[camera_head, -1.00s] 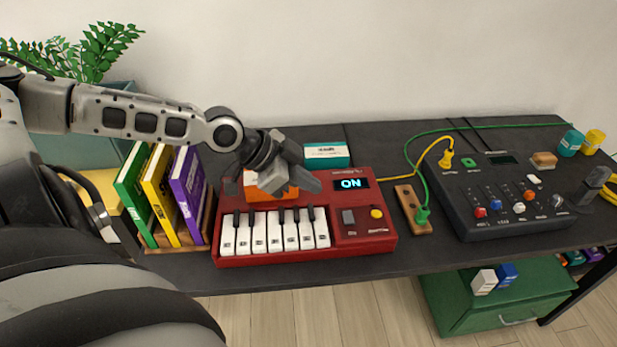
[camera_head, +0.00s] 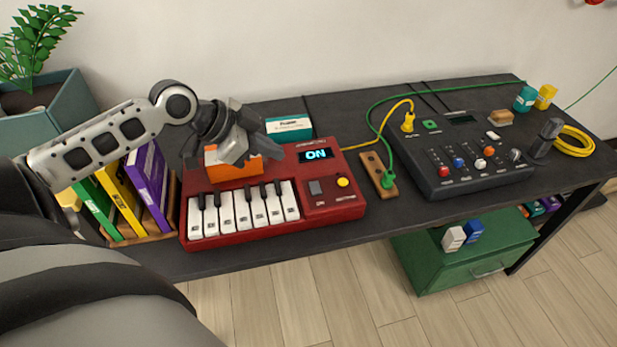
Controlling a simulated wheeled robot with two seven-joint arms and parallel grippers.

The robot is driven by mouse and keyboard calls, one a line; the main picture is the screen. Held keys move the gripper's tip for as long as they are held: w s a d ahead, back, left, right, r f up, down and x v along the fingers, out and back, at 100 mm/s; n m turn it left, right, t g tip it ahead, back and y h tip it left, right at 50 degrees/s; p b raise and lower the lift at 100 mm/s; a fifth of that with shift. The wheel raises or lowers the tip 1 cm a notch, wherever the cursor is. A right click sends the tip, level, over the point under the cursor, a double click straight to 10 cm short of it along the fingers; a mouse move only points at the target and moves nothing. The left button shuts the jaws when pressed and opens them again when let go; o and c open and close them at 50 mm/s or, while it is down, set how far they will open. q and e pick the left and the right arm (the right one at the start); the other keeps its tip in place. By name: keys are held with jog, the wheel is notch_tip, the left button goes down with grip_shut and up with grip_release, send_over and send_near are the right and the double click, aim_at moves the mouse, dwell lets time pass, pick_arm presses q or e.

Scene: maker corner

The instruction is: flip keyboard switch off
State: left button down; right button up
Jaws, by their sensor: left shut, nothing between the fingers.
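The red keyboard (camera_head: 272,227) sits on the dark table, with white and black keys along its front. Its display (camera_head: 316,154) reads "ON". A grey rocker switch (camera_head: 315,187) is on its right front panel, beside a round yellow button (camera_head: 343,182). My left gripper (camera_head: 268,150) is shut and empty, above the rear left of the keyboard. It partly hides an orange part (camera_head: 232,172) behind the keys; I cannot tell whether it touches it. The grey switch is clear of the gripper. My right gripper is not in view.
A teal-and-white box (camera_head: 289,129) stands behind the keyboard. Upright books (camera_head: 150,185) stand close to its left. A wooden strip (camera_head: 378,175) with plugged cables lies to its right, before the black mixer (camera_head: 470,165). The table front edge is clear.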

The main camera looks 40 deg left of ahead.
pick_arm(q)
jog(key=shift+a, duration=0.2)
send_near(318, 184)
jog(key=w+d, duration=0.2)
jog(key=w, duration=0.1)
jog(key=shift+d+r, duration=0.2)
jog(key=shift+r, duration=0.15)
jog(key=f, duration=0.3)
jog(key=shift+w+f, duration=0.2)
jog(key=shift+f, duration=0.6)
